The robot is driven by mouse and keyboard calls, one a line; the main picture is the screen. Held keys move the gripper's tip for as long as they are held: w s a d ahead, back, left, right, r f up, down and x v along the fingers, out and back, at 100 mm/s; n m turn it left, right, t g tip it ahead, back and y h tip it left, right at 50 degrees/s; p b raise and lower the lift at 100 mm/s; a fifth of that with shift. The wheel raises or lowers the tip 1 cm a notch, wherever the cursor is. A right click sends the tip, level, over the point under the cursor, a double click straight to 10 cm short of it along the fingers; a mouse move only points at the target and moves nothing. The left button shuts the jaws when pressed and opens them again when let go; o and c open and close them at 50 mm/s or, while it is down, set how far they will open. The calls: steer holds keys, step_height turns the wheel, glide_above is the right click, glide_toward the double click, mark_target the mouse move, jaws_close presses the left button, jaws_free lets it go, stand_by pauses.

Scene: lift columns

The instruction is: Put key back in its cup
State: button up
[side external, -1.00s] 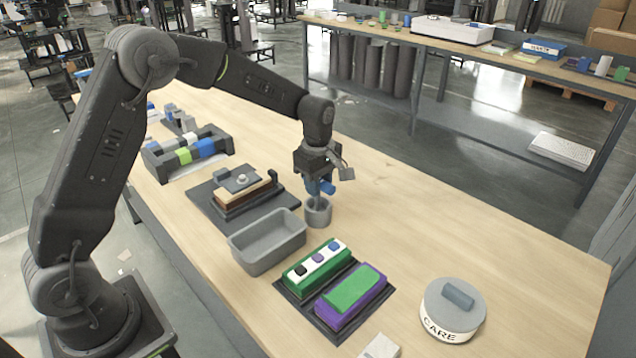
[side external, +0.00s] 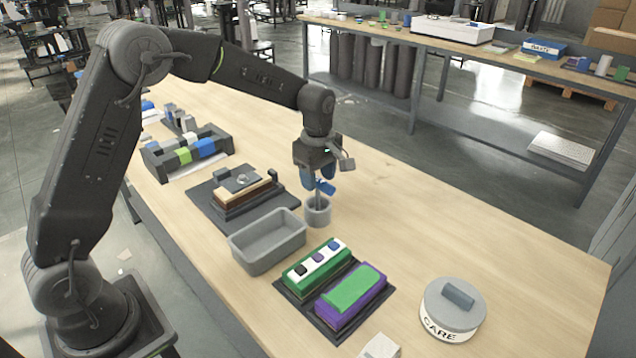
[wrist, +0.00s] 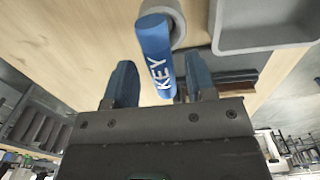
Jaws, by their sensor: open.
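The key has a blue handle marked KEY (wrist: 157,58) and a grey shaft. In the side view the blue handle (side external: 326,187) shows just below my gripper, and the shaft runs down into the small grey cup (side external: 318,213). The cup's rim also shows in the wrist view (wrist: 176,20), behind the handle. My gripper (side external: 321,181) is open, its blue fingers (wrist: 160,85) on either side of the handle's near end with gaps visible. The depth of the shaft inside the cup is hidden.
A grey open bin (side external: 268,243) stands close left of the cup. A dark-based block assembly (side external: 240,195) is behind it. Green and purple blocks (side external: 350,298) on a dark tray and a round CARE container (side external: 452,310) are in front. The table right of the cup is clear.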

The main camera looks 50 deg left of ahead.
steer(key=s+d+r+m+t, duration=0.1)
steer(key=s+r+m, duration=0.4)
steer(key=r, duration=0.9)
steer(key=s+d+m+t, duration=0.2)
steer(key=s+m+t, duration=0.2)
steer(key=s+m, duration=0.9)
steer(key=shift+s+d+f, duration=0.2)
steer(key=shift+s+f, duration=0.2)
steer(key=shift+s, duration=4.7)
